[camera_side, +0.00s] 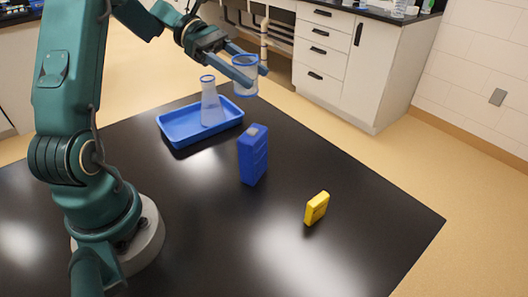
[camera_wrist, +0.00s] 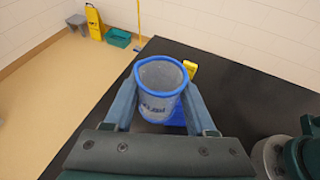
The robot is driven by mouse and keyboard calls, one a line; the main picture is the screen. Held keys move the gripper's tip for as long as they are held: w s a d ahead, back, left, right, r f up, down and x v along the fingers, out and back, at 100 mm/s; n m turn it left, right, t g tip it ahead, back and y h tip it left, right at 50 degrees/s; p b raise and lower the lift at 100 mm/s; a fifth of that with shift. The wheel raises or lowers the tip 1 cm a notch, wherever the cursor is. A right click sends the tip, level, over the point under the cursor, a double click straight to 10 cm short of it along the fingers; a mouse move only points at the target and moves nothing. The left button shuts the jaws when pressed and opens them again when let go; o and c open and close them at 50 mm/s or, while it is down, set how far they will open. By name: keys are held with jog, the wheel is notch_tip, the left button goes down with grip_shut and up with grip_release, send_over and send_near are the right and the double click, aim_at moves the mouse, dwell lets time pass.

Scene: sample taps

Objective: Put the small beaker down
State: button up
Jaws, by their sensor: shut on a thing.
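The small beaker (camera_side: 245,76) is clear with a blue rim. My gripper (camera_side: 252,76) is shut on it and holds it upright in the air, above and behind the table's far side in the side view. In the wrist view the beaker (camera_wrist: 158,92) sits between the two fingers of my gripper (camera_wrist: 160,95), with its open top facing the camera. Its inside looks empty.
A blue tray (camera_side: 172,134) on the black table (camera_side: 330,250) holds a clear flask (camera_side: 210,104) with a blue rim. A blue box-like thing (camera_side: 253,155) and a small yellow one (camera_side: 317,208) stand nearer. The table's right part is clear.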

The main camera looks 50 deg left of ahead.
jog(key=s+d+m+g+y, duration=0.3)
jog(key=s+d+m+g, duration=0.9)
jog(key=d+m+g, duration=0.3)
jog(key=shift+n+y, duration=0.4)
jog(key=s+d+f, duration=0.2)
jog(key=d+f, duration=0.1)
jog(key=f, duration=0.1)
jog(key=s+d+f, duration=0.1)
jog(key=d+f, duration=0.2)
jog(key=d, duration=0.1)
jog(key=s+d+f, duration=0.2)
jog(key=d+f, duration=0.1)
jog(key=f, duration=0.1)
jog(key=shift+s+d+f, duration=0.3)
jog(key=shift+d, duration=0.05)
jog(key=shift+s+d+f, duration=0.1)
jog(key=shift+d+f, duration=0.05)
jog(key=shift+d, duration=0.05)
jog(key=shift+f, duration=2.05)
